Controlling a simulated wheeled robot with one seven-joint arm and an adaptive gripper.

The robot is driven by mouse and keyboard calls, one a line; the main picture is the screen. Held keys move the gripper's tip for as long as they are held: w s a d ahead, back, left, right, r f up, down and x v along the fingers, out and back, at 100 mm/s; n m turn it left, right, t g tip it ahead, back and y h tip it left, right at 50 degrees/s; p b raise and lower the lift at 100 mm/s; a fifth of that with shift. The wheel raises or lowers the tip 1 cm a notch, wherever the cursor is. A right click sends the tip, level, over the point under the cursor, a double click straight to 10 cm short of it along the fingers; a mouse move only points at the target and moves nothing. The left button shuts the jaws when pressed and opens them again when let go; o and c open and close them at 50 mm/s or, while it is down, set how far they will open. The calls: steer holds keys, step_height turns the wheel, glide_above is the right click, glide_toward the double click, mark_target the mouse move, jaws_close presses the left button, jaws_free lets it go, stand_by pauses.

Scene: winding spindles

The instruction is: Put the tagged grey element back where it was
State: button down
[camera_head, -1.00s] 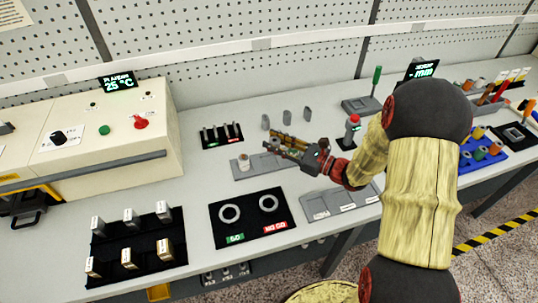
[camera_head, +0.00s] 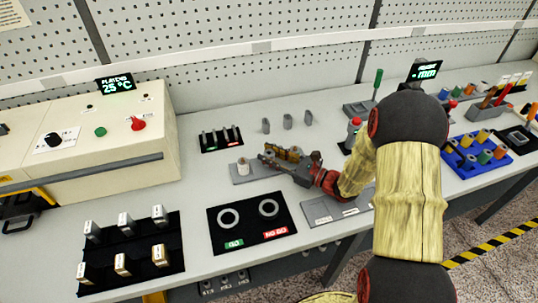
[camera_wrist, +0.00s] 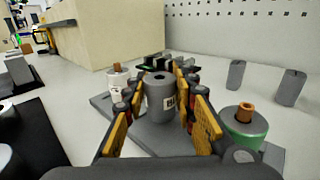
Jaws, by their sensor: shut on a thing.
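A grey cylinder with a white tag (camera_wrist: 160,100) stands upright between the fingers of my gripper (camera_wrist: 160,74) in the wrist view. My gripper is shut on it, over the middle of a grey plate (camera_wrist: 102,104). I cannot tell whether its base touches the plate. In the head view my gripper (camera_head: 282,155) is above the right part of this plate (camera_head: 241,179) and hides the grey element.
A white spool with a copper pin (camera_wrist: 117,82) stands left on the plate, a green one (camera_wrist: 243,126) right. Grey posts (camera_head: 287,121) stand behind. A black GO/NO GO mat (camera_head: 250,230) lies in front, a grey tray (camera_head: 318,211) to the right.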

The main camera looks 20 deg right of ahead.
steer(key=shift+f, duration=0.45)
steer(key=c, duration=1.7)
jaws_free()
steer(key=shift+r, duration=0.1)
